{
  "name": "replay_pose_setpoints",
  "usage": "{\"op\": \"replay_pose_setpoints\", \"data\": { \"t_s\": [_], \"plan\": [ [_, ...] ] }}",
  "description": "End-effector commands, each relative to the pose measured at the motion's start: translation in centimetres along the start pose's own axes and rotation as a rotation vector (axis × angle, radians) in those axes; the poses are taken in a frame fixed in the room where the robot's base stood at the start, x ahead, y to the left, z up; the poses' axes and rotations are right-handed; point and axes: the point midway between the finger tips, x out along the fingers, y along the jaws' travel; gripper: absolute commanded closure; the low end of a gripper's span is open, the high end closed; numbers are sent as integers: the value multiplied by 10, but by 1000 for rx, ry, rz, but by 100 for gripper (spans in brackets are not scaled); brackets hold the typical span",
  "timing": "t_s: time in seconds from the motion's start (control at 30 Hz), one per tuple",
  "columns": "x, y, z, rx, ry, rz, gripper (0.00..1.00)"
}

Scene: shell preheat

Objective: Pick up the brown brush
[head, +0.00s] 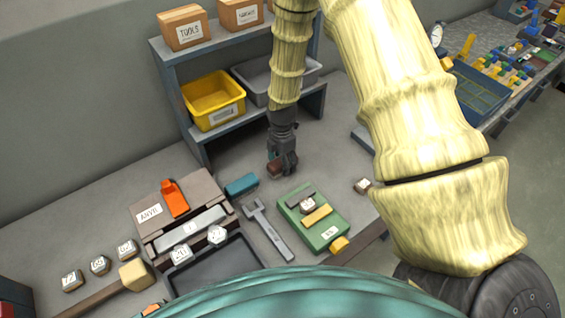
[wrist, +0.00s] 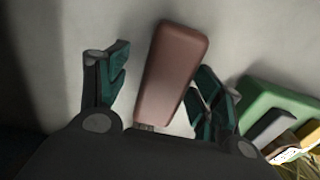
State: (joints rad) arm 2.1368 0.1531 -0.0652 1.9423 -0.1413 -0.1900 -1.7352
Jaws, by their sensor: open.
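The brown brush (wrist: 170,72) lies on the workbench in the wrist view, a reddish-brown block with a little of its bristle end showing at the bottom. My gripper (wrist: 160,88) is open, with one dark teal finger on each side of the brush. The right finger is very near the brush's edge; I cannot tell whether it touches. In the head view my gripper (head: 282,166) points down at the bench, and a small part of the brush (head: 274,168) shows beside its fingers.
A green tray (head: 325,235) with small parts is right of my gripper. A shelf with a yellow bin (head: 213,100) stands behind.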

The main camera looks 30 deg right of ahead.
Motion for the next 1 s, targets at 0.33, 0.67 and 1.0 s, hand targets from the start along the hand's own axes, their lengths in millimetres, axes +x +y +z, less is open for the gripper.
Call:
{"op": "replay_pose_setpoints", "data": {
  "t_s": [0.33,0.67,1.0],
  "plan": [
    [3,0,0,-1,0,1,36],
    [2,0,0,0,0,1,86],
    [-2,1,0,0,0,2,86]
  ]
}}
